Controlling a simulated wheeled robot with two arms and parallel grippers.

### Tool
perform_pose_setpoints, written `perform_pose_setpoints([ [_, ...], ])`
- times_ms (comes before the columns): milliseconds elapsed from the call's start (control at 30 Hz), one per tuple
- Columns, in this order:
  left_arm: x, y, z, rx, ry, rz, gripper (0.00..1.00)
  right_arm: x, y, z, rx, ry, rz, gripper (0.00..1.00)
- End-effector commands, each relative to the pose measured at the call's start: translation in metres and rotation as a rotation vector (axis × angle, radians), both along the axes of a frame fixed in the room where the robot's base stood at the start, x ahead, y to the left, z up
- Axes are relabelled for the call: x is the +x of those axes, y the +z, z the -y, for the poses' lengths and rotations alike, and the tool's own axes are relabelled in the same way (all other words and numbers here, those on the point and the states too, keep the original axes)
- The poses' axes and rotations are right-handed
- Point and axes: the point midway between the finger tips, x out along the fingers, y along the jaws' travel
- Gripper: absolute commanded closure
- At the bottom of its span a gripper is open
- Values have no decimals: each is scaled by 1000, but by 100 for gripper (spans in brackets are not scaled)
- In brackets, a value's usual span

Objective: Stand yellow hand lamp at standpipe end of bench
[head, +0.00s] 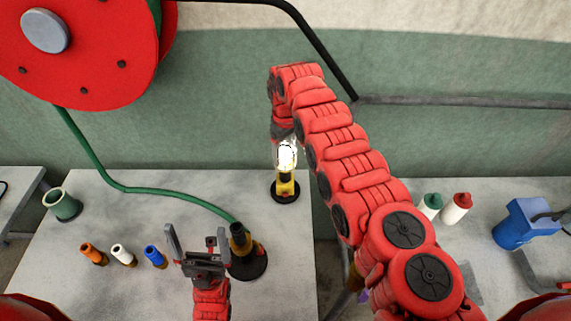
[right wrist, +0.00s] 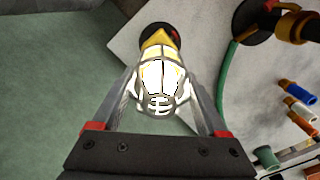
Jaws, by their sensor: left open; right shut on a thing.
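The yellow hand lamp (head: 287,182) is upright at the back right corner of the left bench (head: 100,212), lit white cage up, round black foot down. My right gripper (head: 285,142) reaches down from above and is shut on the lamp's caged top. In the right wrist view the lamp (right wrist: 160,78) sits between the two fingers of the gripper (right wrist: 158,104), its foot over the bench corner. I cannot tell whether the foot touches the bench. My left gripper (head: 197,240) is open and empty above the front of the bench.
A standpipe-like brass and black fitting (head: 241,243) on a round black base stands right of my left gripper, with a green hose (head: 150,189) running to it. Orange (head: 93,254), white (head: 123,256) and blue (head: 155,257) nozzles lie left. A green cup (head: 62,205) stands far left.

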Motion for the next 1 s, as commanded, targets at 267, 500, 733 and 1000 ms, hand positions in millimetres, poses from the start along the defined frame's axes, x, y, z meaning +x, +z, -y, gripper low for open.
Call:
perform_pose_setpoints([
  [267,0,-21,0,0,0,0,0,0,-34,-1,0,1,1,100],
  [500,0,-19,0,0,0,0,0,0,-32,-1,0,1,1,100],
  [733,0,-21,0,0,0,0,0,0,-34,-1,-1,1,1,0],
  [1000,0,-18,0,0,0,0,0,0,-32,0,0,1,0,0],
])
